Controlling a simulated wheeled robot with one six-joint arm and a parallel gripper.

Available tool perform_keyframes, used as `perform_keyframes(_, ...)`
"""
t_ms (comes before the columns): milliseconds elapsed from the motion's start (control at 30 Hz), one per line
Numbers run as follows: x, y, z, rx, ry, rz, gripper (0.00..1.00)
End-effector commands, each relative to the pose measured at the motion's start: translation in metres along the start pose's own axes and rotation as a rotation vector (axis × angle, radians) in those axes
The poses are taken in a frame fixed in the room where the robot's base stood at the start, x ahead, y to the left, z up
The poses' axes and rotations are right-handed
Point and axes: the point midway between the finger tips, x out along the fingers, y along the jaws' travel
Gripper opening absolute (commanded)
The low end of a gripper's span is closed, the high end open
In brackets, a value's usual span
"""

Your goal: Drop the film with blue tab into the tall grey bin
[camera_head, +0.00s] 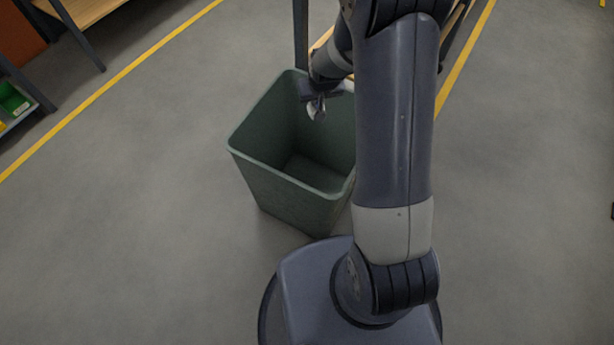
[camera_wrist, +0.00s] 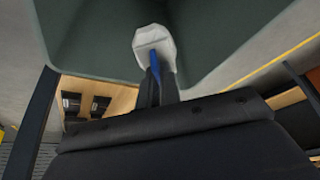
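The tall grey bin (camera_head: 290,195) looks grey-green and stands open on the floor in the head view. Its inner wall also fills the upper part of the wrist view (camera_wrist: 90,35). My gripper (camera_head: 316,100) is over the far part of the bin's opening, pointing down. In the wrist view its fingers (camera_wrist: 160,85) are close together on the film (camera_wrist: 154,42), a crumpled whitish piece with a blue tab between the fingers. The film hangs clear of the bin walls as far as I can see. My arm hides the bin's right side.
A wooden-topped bench or conveyor with dark legs (camera_head: 301,35) stands just behind the bin. Its wooden surface with dark slots shows in the wrist view (camera_wrist: 118,95). A shelf with a green box (camera_head: 12,100) is at far left. Open floor lies left and right.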

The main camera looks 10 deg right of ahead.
Motion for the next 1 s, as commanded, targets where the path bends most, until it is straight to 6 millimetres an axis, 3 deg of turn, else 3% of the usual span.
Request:
perform_keyframes(33, 0.016, 0.000, 0.003, -0.001, 0.004, 0.000, 0.00)
perform_keyframes(233, 0.032, 0.000, 0.000, -0.004, 0.005, -0.002, 0.00)
perform_keyframes(767, 0.040, 0.000, -0.002, -0.011, 0.001, -0.006, 0.00)
perform_keyframes(1000, 0.056, 0.000, 0.005, -0.011, -0.001, -0.006, 0.00)
